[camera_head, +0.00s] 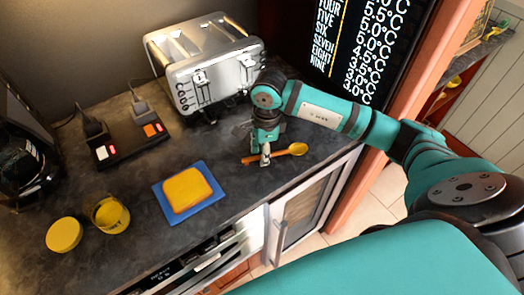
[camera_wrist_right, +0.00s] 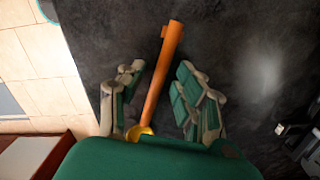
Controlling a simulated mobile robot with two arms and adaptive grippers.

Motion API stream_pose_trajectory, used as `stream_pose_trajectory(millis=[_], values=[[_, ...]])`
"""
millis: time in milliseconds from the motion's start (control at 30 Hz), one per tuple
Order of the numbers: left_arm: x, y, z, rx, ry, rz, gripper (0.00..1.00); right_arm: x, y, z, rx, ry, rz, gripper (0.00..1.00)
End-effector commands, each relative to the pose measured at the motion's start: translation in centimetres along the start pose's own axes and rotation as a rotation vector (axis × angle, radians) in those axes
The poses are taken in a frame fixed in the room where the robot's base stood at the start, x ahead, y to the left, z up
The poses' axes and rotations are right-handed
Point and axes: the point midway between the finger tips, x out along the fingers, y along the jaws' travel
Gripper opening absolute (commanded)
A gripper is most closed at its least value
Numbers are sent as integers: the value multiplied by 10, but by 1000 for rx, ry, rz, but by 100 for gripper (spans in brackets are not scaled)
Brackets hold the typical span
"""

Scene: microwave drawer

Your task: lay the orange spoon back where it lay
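The orange spoon (camera_head: 285,152) has an orange handle and a yellow bowl. It appears to lie on the dark countertop in front of the toaster, its bowl to the right in the head view. My right gripper (camera_head: 265,157) points down over its handle. In the right wrist view the spoon's handle (camera_wrist_right: 161,75) runs between the two spread fingers of my right gripper (camera_wrist_right: 160,85), with a gap on each side. The bowl is partly hidden by the gripper body there. My left gripper is not in view.
A metal toaster (camera_head: 213,72) stands close behind my right gripper. A blue board (camera_head: 163,203) with a yellow slice (camera_head: 187,189) lies to the left. A yellow jar (camera_head: 110,215), its lid (camera_head: 64,234) and a black power strip (camera_head: 130,140) are farther left. The counter's front edge is near.

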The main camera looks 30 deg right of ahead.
Motion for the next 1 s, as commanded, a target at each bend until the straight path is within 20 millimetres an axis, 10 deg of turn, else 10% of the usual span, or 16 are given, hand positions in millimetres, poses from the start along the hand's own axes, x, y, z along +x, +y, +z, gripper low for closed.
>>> stream_pose_trajectory(millis=[367,1000], values=[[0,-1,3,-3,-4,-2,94,-4,0,0,0,-1,-1,41],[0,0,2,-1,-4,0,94,-114,-1,0,0,-1,-2,41]])
